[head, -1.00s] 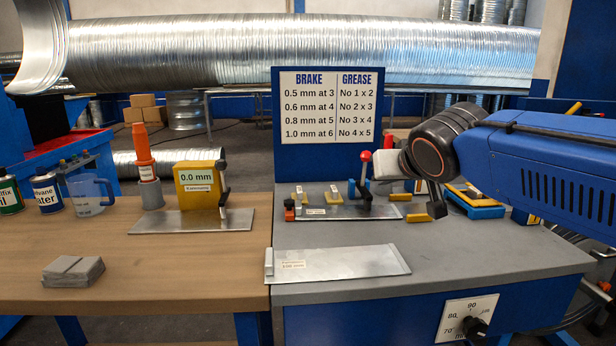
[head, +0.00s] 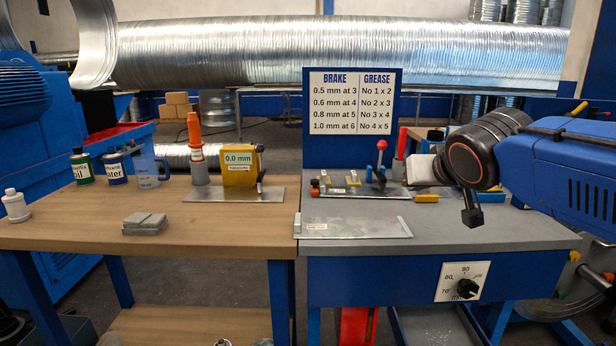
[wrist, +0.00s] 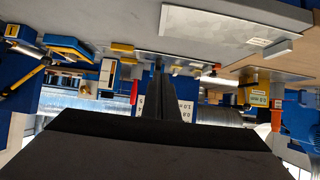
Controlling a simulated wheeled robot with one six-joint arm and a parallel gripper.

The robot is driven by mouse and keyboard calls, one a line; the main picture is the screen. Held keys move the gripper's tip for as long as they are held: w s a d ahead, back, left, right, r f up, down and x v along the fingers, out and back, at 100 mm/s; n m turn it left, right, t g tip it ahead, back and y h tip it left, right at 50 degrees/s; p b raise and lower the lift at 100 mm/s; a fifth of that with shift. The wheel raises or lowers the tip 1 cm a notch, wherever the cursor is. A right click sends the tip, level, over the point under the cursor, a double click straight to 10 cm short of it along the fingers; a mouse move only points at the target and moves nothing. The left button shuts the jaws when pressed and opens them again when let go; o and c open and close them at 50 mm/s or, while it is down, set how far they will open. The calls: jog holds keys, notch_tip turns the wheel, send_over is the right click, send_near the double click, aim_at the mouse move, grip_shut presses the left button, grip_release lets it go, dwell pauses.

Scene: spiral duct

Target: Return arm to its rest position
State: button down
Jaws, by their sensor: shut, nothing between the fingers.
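My blue arm (head: 560,165) reaches in from the right in the head view, with its dark wrist joint bent downward. My gripper (head: 472,215) is dark, shut and empty. It hangs in front of the right part of the grey bench top (head: 520,237), touching nothing that I can see. In the wrist view, which is upside down, my gripper (wrist: 158,72) shows as a dark narrow shape with its fingers together. Bench items appear beyond it there.
The grey bench holds a metal plate (head: 355,229), a fixture with a red-knobbed lever (head: 381,146) and a yellow block (head: 427,198). A chart board (head: 352,145) stands behind. The wooden table (head: 70,230) at left carries a yellow gauge (head: 238,163), cans and a grey block stack (head: 144,222).

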jog(key=s+d+f+g, duration=0.2)
jog(key=s+f+g, duration=0.1)
jog(key=s+f, duration=0.8)
jog(key=s+d+f+g, duration=0.3)
jog(key=s+f, duration=0.8)
jog(key=f, duration=0.1)
jog(key=shift+s+d+f+g, duration=0.15)
jog(key=shift+d+f+g, duration=0.2)
jog(key=shift+f+g, duration=0.05)
